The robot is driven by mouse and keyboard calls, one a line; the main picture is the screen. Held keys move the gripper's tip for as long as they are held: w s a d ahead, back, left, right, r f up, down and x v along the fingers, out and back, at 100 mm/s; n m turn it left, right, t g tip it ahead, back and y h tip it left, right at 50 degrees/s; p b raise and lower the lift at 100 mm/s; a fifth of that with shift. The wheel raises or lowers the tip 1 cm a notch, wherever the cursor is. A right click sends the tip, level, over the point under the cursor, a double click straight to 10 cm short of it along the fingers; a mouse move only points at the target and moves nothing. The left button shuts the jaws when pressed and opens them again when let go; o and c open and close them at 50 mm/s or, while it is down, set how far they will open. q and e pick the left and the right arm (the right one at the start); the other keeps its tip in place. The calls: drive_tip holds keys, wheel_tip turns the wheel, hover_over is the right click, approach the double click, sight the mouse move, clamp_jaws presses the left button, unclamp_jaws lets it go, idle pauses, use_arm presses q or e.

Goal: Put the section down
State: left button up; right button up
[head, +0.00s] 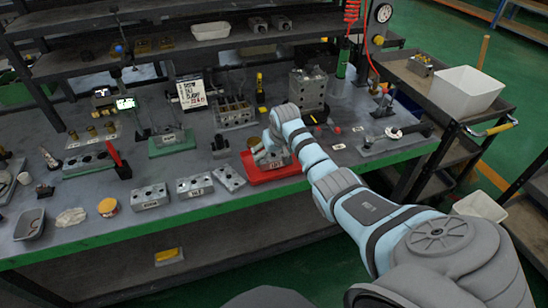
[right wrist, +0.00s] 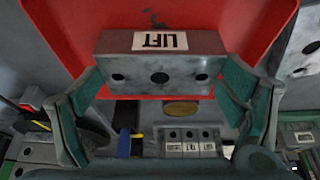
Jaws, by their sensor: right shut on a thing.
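My right gripper (head: 268,152) is shut on a grey valve section (right wrist: 158,68) with a white LIFT label. In the right wrist view its two fingers (right wrist: 158,95) press on the section's left and right ends, and round holes show in the section's face. The red tray (right wrist: 55,25) lies behind the section there. In the head view the red tray (head: 285,171) sits near the bench's front edge, with the gripper over it and part of the section (head: 275,163) showing. I cannot tell whether the section touches the tray. My left gripper is not in view.
Similar labelled grey blocks (head: 194,186) stand in a row left of the tray. A tall grey block (head: 308,88) stands behind the gripper, and a red-handled tool (head: 115,158) stands farther left. A white bin (head: 465,90) is on the cart at right.

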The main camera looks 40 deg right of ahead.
drive_tip(key=shift+f, duration=0.25)
drive_tip(key=o, duration=1.4)
drive_tip(key=p+v, duration=0.3)
drive_tip(key=v, duration=0.9)
drive_tip(key=shift+p, duration=0.4)
drive_tip(key=shift+r, duration=0.1)
